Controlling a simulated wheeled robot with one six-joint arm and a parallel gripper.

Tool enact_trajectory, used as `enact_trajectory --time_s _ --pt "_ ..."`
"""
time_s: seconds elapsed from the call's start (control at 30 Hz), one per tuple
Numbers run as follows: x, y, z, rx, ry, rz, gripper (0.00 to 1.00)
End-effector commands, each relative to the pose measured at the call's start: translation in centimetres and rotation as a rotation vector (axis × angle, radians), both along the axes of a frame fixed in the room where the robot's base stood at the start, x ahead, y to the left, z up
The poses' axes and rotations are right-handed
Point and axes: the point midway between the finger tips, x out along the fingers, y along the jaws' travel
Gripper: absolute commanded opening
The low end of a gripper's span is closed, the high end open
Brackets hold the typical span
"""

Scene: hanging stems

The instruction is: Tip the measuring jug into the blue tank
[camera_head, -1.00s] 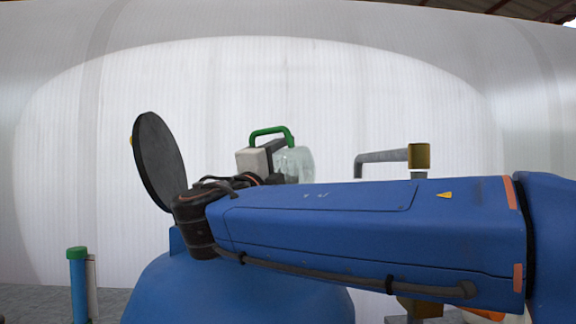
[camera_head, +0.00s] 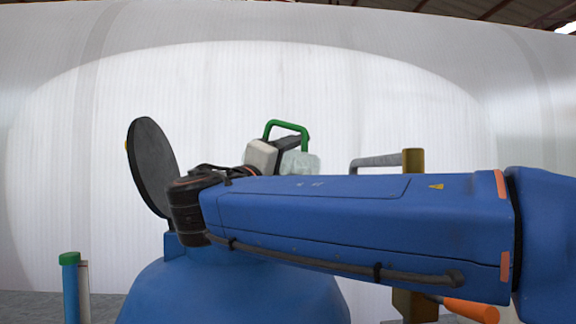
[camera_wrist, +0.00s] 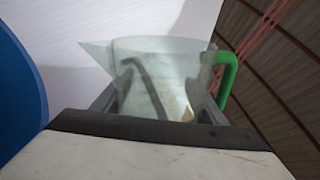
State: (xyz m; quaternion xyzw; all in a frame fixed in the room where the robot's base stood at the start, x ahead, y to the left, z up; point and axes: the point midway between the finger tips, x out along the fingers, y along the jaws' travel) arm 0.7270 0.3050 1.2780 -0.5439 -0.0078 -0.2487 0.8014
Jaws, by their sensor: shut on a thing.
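The measuring jug (camera_wrist: 160,75) is clear, with a pointed spout at left and a green handle (camera_wrist: 227,78) at right in the wrist view. In the head view the jug (camera_head: 301,162) shows tilted above the blue tank (camera_head: 230,295), its lower part hidden behind my arm. My gripper (camera_wrist: 162,108) is shut on the jug's body, a dark finger on each side. The tank's round dark lid (camera_head: 152,165) stands open at left. The tank's mouth is hidden, so I cannot tell whether the spout is over it.
A grey pipe with a brass-coloured post (camera_head: 413,162) stands right of the jug, partly behind my arm. A blue tube with a green cap (camera_head: 70,285) stands at the lower left. An orange piece (camera_head: 472,310) shows at the lower right. A pale ribbed wall (camera_head: 350,85) is behind.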

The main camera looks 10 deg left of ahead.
Motion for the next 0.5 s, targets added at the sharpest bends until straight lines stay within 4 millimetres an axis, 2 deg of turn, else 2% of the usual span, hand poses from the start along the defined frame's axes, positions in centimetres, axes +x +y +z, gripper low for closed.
enact_trajectory --time_s 0.3,0.5 --pt "0.0 -0.1 0.1 0.022 -0.006 -0.001 0.17" --pt "-0.2 -0.8 1.0 0.228 -0.064 -0.002 0.17"
